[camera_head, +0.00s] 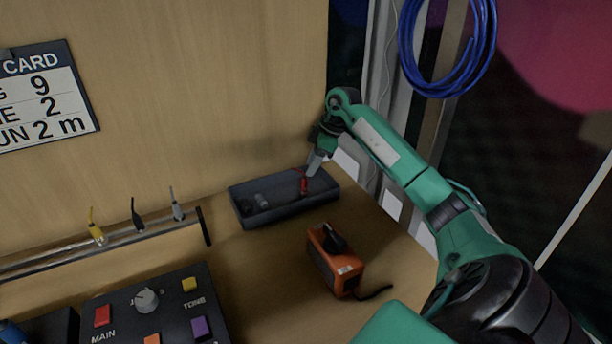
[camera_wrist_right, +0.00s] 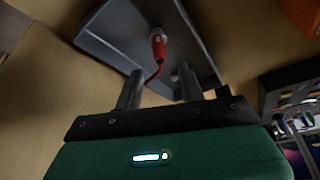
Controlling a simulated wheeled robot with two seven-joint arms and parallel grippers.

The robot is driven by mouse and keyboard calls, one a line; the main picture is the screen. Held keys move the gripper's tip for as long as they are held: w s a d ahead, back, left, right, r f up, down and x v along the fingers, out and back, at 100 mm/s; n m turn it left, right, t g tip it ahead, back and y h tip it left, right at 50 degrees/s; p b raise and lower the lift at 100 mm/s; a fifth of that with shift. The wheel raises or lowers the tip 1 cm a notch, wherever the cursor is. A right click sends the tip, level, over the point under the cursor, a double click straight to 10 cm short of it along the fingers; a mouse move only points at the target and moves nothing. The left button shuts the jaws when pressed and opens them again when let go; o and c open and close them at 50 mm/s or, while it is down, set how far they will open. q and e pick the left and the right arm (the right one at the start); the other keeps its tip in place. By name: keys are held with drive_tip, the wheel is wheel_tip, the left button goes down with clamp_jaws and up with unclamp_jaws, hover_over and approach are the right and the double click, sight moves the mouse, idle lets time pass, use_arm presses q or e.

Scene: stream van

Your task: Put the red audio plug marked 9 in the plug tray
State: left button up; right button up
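The red audio plug (camera_head: 302,182) shows at the right part of the dark grey plug tray (camera_head: 246,220). In the right wrist view the red plug (camera_wrist_right: 158,48), with its red cable, shows against the inside of the tray (camera_wrist_right: 112,30), just beyond my fingertips. I cannot read any mark on it. My right gripper (camera_head: 315,166) is over the tray's right part. In the wrist view its two fingers (camera_wrist_right: 160,80) are spread apart, with a gap on both sides of the red cable, and grip nothing. My left gripper is not in view.
Dark grey pieces (camera_head: 262,201) lie in the tray's left part. A rail (camera_head: 130,236) with yellow, black and grey plugs is to the left. A control panel (camera_head: 150,315) is at the front left.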

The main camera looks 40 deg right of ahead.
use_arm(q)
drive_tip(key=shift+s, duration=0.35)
use_arm(e)
drive_tip(key=shift+v, duration=2.8)
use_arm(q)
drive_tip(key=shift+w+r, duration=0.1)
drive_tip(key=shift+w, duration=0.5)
